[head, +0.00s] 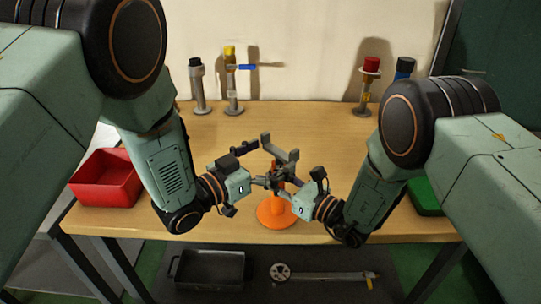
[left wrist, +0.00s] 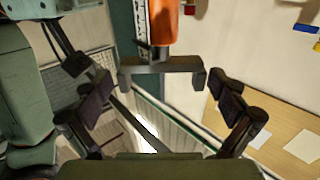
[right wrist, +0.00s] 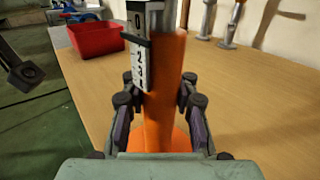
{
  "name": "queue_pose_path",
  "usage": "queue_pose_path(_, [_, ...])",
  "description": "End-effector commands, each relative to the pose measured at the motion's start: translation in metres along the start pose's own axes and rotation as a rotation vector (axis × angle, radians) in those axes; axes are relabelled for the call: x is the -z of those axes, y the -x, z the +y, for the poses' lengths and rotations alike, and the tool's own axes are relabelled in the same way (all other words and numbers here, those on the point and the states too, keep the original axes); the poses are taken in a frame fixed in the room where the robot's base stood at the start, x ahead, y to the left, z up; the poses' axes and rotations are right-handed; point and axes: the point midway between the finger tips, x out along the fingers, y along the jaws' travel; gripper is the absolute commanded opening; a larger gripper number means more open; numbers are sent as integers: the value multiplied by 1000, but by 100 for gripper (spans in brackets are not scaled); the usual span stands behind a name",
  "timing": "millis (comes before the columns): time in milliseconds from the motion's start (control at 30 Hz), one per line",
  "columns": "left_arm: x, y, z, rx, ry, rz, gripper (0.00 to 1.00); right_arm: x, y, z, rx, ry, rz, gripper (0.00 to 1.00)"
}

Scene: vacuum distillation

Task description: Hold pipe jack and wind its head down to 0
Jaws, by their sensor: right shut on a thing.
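The pipe jack stands on its round orange base (head: 275,213) on the wooden table, with an orange column (right wrist: 165,75) and a grey forked head (head: 280,150). My right gripper (head: 287,187) is shut around the column; its fingers sit on both sides in the right wrist view (right wrist: 158,105). A white scale with black digits (right wrist: 138,60) runs along the column. My left gripper (head: 258,165) is open at the head. In the left wrist view its fingers (left wrist: 162,95) are spread to either side of the grey fork (left wrist: 165,70), with visible gaps.
A red bin (head: 107,178) stands at the table's left and a green one (head: 426,197) at the right. Several upright tools line the back wall, including a yellow-topped one (head: 231,80) and a red-topped one (head: 368,85). A black tray (head: 208,268) lies below the table.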

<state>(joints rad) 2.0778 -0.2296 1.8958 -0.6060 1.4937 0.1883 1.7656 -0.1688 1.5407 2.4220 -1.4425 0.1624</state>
Motion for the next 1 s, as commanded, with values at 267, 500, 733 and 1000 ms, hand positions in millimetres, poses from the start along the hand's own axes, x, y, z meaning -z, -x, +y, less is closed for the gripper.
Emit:
queue_pose_path(267, [-1,0,0,1,0,0,69,14,5,5,0,-14,33,0])
queue_pose_path(500, [0,0,-2,5,-1,1,53,14,5,5,-1,-13,34,0])
queue_pose_path(733, [1,-1,-3,5,-2,3,54,14,5,6,-3,-12,34,0])
queue_pose_path(1000, [2,-2,-7,-64,2,6,54,14,4,6,-4,-12,34,0])
